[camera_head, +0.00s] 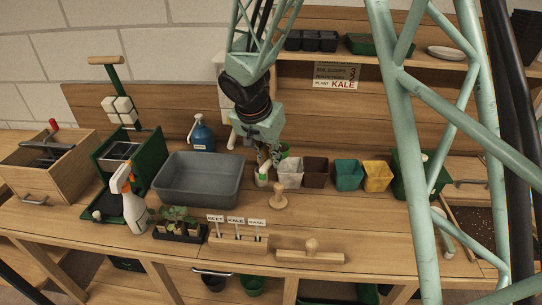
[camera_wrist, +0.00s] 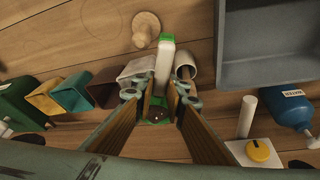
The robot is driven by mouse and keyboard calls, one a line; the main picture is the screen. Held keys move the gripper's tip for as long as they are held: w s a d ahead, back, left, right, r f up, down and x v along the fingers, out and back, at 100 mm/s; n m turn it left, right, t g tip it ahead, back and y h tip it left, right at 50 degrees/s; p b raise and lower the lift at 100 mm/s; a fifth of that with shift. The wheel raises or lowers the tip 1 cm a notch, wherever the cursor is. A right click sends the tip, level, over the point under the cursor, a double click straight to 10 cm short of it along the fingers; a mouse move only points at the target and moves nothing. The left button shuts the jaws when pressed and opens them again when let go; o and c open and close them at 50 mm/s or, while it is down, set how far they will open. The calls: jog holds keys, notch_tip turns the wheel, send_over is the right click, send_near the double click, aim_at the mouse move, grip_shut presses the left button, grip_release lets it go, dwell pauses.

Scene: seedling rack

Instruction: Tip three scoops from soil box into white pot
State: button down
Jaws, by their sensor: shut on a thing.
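My gripper (camera_wrist: 163,100) is shut on a green and white tool (camera_wrist: 164,62) that looks like the scoop. Its white part points toward the table's front, and a green part with a dark patch lies between the fingers. Whether the dark patch is soil I cannot tell. The tool also shows below the gripper in the head view (camera_head: 262,177). The white pot (camera_head: 290,172) stands just right of it, and left of it in the wrist view (camera_wrist: 138,71). The soil box (camera_head: 478,222) is at the far right, partly hidden by my frame, with brown soil showing.
Brown, teal (camera_head: 348,174) and yellow (camera_head: 377,176) pots stand right of the white pot. A grey tub (camera_head: 200,192) and a blue bottle (camera_head: 202,137) are on the left. A wooden tamper (camera_head: 280,196) and label block (camera_head: 238,242) stand in front.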

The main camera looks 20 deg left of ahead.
jog(key=shift+d+r+y+p, duration=0.2)
jog(key=shift+y+p, duration=0.2)
jog(key=shift+p, duration=0.65)
jog(key=shift+a+p, duration=0.1)
jog(key=shift+p, duration=0.4)
jog(key=shift+y+p, duration=0.4)
jog(key=shift+p, duration=0.4)
jog(key=y+p, duration=0.1)
jog(key=p, duration=0.2)
jog(key=m+p, duration=0.1)
jog(key=p, duration=0.3)
jog(key=shift+w+r+g+y, duration=0.1)
jog(key=shift+r+g+y, duration=0.2)
jog(key=shift+y, duration=0.1)
jog(key=p, duration=0.1)
jog(key=y+p, duration=0.1)
jog(key=p, duration=0.1)
jog(key=shift+d+r, duration=0.15)
jog(key=shift+d, duration=0.1)
jog(key=shift+w+m+y+p, duration=0.1)
jog(key=shift+m+y+p, duration=0.2)
jog(key=shift+p, duration=0.1)
